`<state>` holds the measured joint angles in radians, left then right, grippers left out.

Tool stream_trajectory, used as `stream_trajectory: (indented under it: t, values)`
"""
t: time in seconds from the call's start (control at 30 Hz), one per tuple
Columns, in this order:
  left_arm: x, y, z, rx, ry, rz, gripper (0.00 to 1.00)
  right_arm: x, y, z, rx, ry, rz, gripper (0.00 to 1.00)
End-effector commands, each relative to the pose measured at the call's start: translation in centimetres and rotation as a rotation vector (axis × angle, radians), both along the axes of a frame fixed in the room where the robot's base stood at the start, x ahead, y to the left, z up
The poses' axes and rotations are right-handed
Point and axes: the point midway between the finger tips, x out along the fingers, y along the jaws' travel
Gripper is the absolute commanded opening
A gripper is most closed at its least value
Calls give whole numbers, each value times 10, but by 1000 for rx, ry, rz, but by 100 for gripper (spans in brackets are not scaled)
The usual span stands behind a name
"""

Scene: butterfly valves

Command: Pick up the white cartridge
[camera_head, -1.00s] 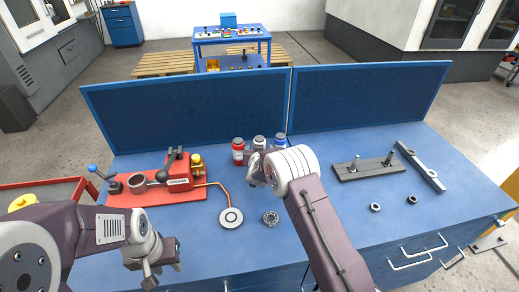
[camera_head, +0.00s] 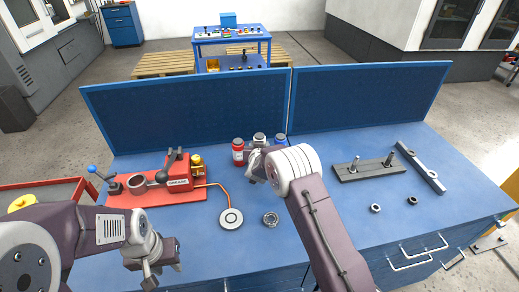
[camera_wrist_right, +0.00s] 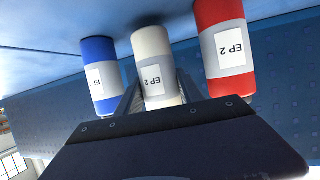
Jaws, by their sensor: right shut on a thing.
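The white cartridge (camera_head: 259,138) stands between the red cartridge (camera_head: 238,152) and the blue cartridge (camera_head: 280,140) near the back panels. In the right wrist view the white cartridge (camera_wrist_right: 155,75) is upright relative to its neighbours, with a grey label band reading EP 2. My right gripper (camera_wrist_right: 154,100) is shut on it, and its wrist hides the lower part in the head view. The red (camera_wrist_right: 225,50) and blue (camera_wrist_right: 101,75) cartridges are close on either side. My left gripper (camera_head: 165,268) is open and empty over the front left of the table.
A red grease fixture (camera_head: 178,183) with a hose to a round white pad (camera_head: 231,218) is on the left. A metal ring (camera_head: 271,219) lies near the middle. A grey plate with pins (camera_head: 368,169) and a bar (camera_head: 420,166) lie right. Blue panels (camera_head: 190,110) stand behind.

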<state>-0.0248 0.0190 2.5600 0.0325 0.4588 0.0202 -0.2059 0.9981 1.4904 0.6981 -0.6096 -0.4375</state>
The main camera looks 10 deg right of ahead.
Motion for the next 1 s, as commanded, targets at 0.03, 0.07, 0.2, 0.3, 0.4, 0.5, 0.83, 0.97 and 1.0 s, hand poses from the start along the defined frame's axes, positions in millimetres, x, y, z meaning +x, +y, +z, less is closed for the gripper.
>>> stream_trajectory:
  t: [0.03,0.07,0.2,0.3,0.4,0.5,0.83,0.97,1.0]
  values:
    - [0,0,1,0,0,0,36,1,0,16,1,-7,-1,0]
    - [0,0,2,0,0,0,36,1,0,26,2,-9,-1,0]
    - [0,0,14,0,0,0,36,1,0,88,4,-12,0,0]
    - [0,0,30,0,0,0,36,1,0,134,4,-10,-1,0]
    - [0,0,49,0,0,0,36,1,0,176,5,-9,0,0]
    - [0,0,68,0,0,0,36,1,0,211,3,-8,-1,0]
    - [0,0,98,0,0,0,36,1,0,263,0,-4,0,0]
    - [0,0,99,0,0,0,36,1,0,265,1,-3,-1,0]
    - [0,0,99,0,0,0,36,1,0,265,2,-3,-1,0]
